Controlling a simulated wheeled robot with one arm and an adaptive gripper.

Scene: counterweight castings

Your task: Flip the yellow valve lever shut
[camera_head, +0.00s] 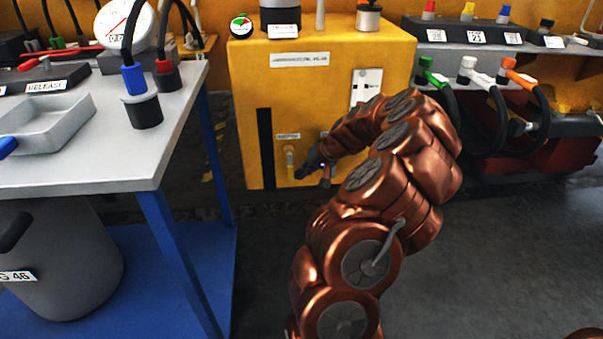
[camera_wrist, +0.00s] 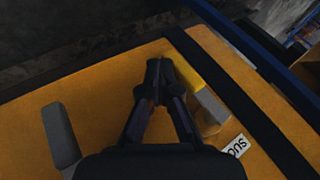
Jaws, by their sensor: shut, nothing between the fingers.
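The yellow valve lever (camera_head: 290,158) is on the front of the yellow cabinet, below a small white label, and hangs downward. In the wrist view the lever (camera_wrist: 184,70) shows a yellow end and a grey part near its pivot. My gripper (camera_head: 303,172) is at the cabinet front, just right of the lever's lower end. In the wrist view my gripper (camera_wrist: 159,72) has its fingertips together and empty, close beside the lever's yellow end. I cannot tell whether they touch it.
A grey handle (camera_wrist: 61,136) stands on the same panel, on the gripper's other side. The yellow cabinet (camera_head: 300,90) has a dark vertical strip (camera_head: 266,148) left of the lever. A grey workbench (camera_head: 170,155) stands at left. Cables and connectors hang from the unit (camera_head: 480,52) at right.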

